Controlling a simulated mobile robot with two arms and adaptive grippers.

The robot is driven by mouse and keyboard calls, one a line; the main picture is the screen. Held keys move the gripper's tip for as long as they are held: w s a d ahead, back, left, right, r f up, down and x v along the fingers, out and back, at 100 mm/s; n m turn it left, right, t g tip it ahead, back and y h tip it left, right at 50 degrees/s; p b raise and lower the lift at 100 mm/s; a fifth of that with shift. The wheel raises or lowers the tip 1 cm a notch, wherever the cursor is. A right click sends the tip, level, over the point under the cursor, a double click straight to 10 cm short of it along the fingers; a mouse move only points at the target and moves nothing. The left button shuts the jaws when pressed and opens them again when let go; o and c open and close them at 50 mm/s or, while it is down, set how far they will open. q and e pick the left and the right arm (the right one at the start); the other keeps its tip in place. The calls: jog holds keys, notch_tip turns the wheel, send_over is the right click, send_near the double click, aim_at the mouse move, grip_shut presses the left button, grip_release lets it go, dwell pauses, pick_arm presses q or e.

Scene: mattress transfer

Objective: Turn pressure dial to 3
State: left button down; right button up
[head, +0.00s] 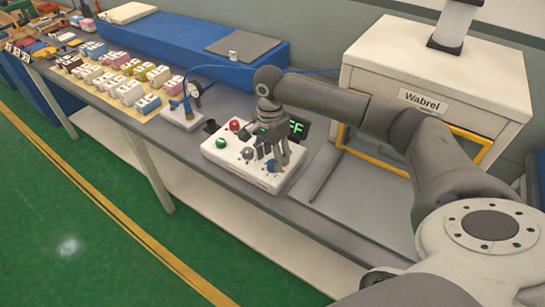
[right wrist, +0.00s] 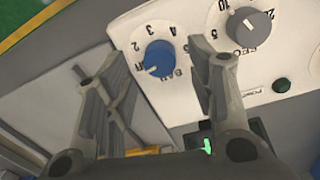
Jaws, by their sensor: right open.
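The white control box (head: 225,158) stands on the bench with several knobs and buttons. Its blue dial (head: 271,166) is near the front right corner, and it also shows in the right wrist view (right wrist: 159,58) inside a white scale marked BAR. A pale mark on the dial points to the lower left; the number there is hard to read. My right gripper (head: 273,155) is above the box, fingers down. In the right wrist view its two open fingers (right wrist: 160,62) lie either side of the blue dial, with visible gaps. I cannot tell whether they are at dial height. My left gripper is not in view.
A grey dial (right wrist: 250,26) is close beside the right finger. A red knob (head: 235,125) and a green button (head: 221,143) sit farther left. A Wabrel machine (head: 430,70) stands to the right. A blue mattress (head: 190,42) lies behind.

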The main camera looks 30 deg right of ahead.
jog(key=shift+f, duration=1.1)
jog(key=c, duration=1.1)
jog(key=shift+o, duration=0.2)
